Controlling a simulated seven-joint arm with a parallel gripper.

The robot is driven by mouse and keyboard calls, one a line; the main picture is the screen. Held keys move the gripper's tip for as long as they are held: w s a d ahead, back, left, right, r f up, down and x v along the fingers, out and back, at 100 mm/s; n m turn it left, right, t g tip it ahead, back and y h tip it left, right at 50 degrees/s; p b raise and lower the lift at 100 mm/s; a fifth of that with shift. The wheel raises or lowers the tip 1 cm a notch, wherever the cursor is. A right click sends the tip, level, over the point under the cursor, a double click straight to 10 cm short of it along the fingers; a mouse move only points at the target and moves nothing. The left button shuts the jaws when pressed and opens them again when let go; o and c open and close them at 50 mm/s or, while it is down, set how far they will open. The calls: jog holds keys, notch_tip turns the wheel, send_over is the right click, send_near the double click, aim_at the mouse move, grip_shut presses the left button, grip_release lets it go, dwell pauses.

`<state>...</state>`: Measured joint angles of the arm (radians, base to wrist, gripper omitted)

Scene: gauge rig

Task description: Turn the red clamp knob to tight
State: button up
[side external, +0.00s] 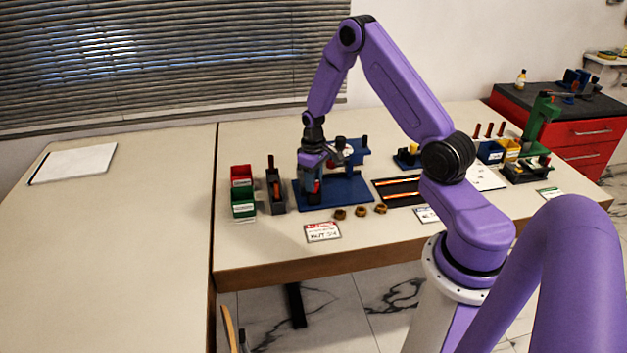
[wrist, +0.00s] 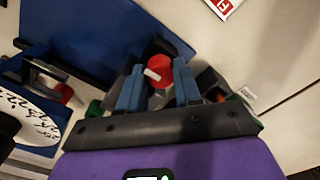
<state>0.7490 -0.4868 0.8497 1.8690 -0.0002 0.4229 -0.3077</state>
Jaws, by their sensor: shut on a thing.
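The red clamp knob (wrist: 159,68) with a white mark on it shows between the two blue fingers of my gripper (wrist: 157,84) in the wrist view. My gripper is shut on the knob, with a finger on each side. In the side view my gripper (side external: 312,178) points down over the left part of the blue rig base (side external: 350,193), and a small bit of red shows beside the fingers. The gauge's white dial (wrist: 32,118) with black marks is at the left of the wrist view, partly cut off. The tight mark cannot be made out.
Green and red bins (side external: 243,205) and a dark holder (side external: 274,190) stand left of the rig. Several brass nuts (side external: 360,210) and a printed card (side external: 322,232) lie in front. A dark tray (side external: 398,190) lies to the right. The left table is mostly clear.

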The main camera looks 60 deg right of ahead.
jog(key=shift+m, duration=0.4)
jog(key=o, duration=0.8)
jog(key=shift+c, duration=0.2)
jog(key=shift+r, duration=0.1)
notch_tip(320, 180, up, 17)
jog(key=shift+r, duration=0.15)
